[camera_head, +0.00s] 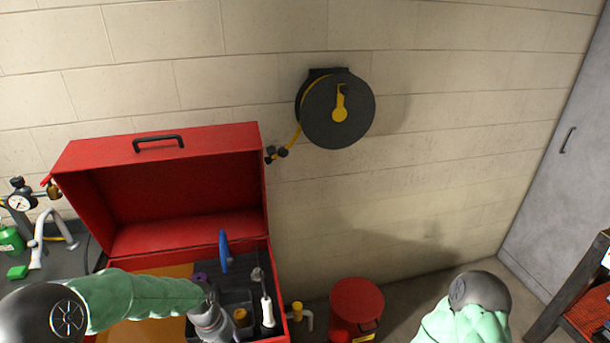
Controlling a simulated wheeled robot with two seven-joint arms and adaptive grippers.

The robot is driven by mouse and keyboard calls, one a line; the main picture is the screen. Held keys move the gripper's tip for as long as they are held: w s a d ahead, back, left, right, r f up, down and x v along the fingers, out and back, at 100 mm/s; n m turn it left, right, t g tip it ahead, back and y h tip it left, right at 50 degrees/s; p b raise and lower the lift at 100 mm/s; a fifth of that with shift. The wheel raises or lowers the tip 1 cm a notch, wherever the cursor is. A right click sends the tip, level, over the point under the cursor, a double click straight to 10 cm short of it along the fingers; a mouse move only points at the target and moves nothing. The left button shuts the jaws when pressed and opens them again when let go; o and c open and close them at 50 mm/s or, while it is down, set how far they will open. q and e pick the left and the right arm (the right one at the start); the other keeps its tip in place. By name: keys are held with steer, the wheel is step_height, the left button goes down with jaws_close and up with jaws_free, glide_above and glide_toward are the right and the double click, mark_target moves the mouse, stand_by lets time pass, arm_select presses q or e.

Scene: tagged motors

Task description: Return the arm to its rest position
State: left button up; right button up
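My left arm, in a green sleeve, reaches in from the lower left over the open red toolbox (90,205). Its grey wrist end and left gripper (214,322) are at the bottom edge, in front of the toolbox's compartments. The fingers cannot be made out, so whether it is open or holding something does not show. My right arm's green sleeve and dark joint show at the lower right. My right gripper is out of view.
The toolbox's dark tray (237,299) holds a white-handled tool (267,311); a blue loop (224,251) stands above it. A red can (356,302) stands right of the box. A black hose reel (338,112) hangs on the wall. A shelf (575,300) stands far right.

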arm_select(q)
steer(key=s+d+f+b, duration=0.1)
steer(key=s+d+f, duration=0.2)
steer(key=s+f, duration=0.2)
steer(key=s+d+f+h+b, duration=0.1)
steer(key=s+d+f, duration=0.3)
steer(key=f, duration=0.5)
steer(key=s+d+f+h+b, duration=0.1)
steer(key=s+d+f, duration=0.2)
steer(key=s+f, duration=0.4)
steer(key=shift+d+f+n, duration=0.25)
steer(key=shift+f+n, duration=0.15)
steer(key=shift+f, duration=0.05)
